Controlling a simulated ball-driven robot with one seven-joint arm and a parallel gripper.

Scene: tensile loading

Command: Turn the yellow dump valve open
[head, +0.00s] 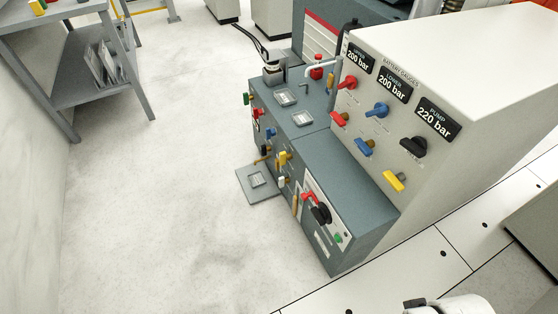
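A yellow valve handle (394,181) sits low on the sloping face of the gauge panel (372,128), tilted down to the right. It is below a black handle (413,147) and right of a blue handle (364,147). A second yellow handle (284,158) is on the front of the lower grey cabinet. The labels are too small to read, so I cannot tell which one is marked dump. At the bottom right edge is a white rounded part of my arm with a dark piece; no gripper fingers show, and nothing touches either yellow handle.
The gauges read 200, 200 and 220 bar. Red handles (347,83) and a blue handle (377,110) are close by on the panel. The grey cabinet (350,205) juts out below it. A grey plate (258,185) lies at its foot. Open floor is to the left.

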